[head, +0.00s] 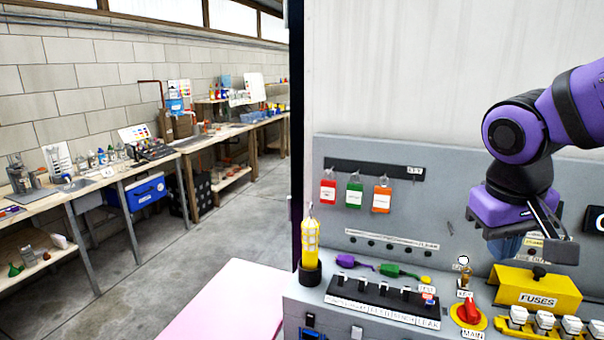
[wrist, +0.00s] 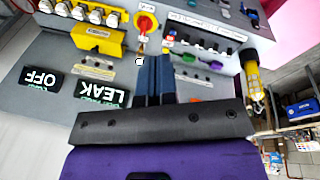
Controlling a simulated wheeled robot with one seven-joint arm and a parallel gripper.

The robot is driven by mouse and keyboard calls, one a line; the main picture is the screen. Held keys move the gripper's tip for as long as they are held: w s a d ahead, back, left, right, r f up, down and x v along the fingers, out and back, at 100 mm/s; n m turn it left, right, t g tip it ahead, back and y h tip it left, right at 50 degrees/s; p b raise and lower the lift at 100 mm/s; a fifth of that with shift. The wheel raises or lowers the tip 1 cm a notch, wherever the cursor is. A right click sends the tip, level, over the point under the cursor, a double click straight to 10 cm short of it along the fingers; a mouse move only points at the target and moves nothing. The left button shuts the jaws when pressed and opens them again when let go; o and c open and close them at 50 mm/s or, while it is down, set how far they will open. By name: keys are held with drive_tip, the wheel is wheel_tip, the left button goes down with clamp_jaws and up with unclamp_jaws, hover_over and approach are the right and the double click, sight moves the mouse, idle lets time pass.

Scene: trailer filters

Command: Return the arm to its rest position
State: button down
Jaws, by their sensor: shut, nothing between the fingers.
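My arm reaches in from the upper right of the head view. My gripper (head: 508,218) hangs over the right part of the grey control panel (head: 400,165). In the wrist view, the two dark blue fingers of my gripper (wrist: 153,65) lie together with nothing between them. The gripper is clear of the yellow FUSES cover (head: 536,290) and the red MAIN switch (head: 468,312), which sit lower down. It appears to touch nothing. The upper part of the arm is out of the picture.
Red, green and orange tags (head: 354,197) hang from a rail. A yellow lamp (head: 310,243) stands at the panel's left. A row of white-topped fuses (head: 545,323) lies at front right. OFF (wrist: 40,80) and LEAK (wrist: 102,94) signs are near the gripper. The floor at left is open.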

drive_tip(key=s+d+r+t+y, duration=0.1)
drive_tip(key=s+r+t+y, duration=0.1)
drive_tip(key=s+r, duration=0.3)
drive_tip(key=shift+s+d+t, duration=0.3)
drive_tip(key=shift+s+t, duration=0.6)
drive_tip(key=shift+s, duration=0.5)
drive_tip(key=c, duration=1.8)
unclamp_jaws()
